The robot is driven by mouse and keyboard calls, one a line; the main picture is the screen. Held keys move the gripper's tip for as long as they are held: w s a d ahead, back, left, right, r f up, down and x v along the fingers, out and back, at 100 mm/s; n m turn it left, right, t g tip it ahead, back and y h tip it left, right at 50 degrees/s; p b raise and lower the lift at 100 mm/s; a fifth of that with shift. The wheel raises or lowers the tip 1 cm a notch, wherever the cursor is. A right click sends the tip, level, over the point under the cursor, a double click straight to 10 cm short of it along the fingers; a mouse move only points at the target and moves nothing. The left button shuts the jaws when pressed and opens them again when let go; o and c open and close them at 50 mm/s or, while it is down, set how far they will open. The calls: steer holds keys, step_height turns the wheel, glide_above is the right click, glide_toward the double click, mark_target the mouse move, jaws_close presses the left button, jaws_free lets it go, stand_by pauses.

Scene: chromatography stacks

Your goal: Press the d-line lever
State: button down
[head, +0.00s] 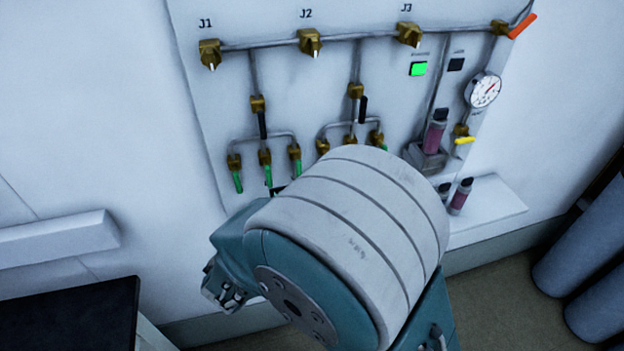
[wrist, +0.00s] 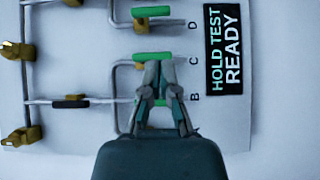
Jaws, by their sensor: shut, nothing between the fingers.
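In the wrist view the d-line lever is the green handle (wrist: 152,11) beside the letter D (wrist: 193,25), near the top edge. The green C lever (wrist: 152,57) lies below it, and the green B lever (wrist: 164,102) is partly covered by my fingers. My gripper (wrist: 158,68) is shut and empty. Its fingertips show just below the C lever in the picture, with the D lever farther up; I cannot tell their distance from the panel. In the head view my arm hides my gripper and the D lever.
A black "HOLD TEST READY" sign (wrist: 224,50) is right of the letters. In the head view the panel also carries the J1 valve (head: 209,53), J2 valve (head: 309,42), J3 valve (head: 408,35), a lit green button (head: 418,69), a gauge (head: 484,90) and a shelf (head: 490,210) with vials.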

steer(key=x, duration=1)
steer(key=shift+a+f, duration=0.1)
steer(key=shift+a, duration=0.05)
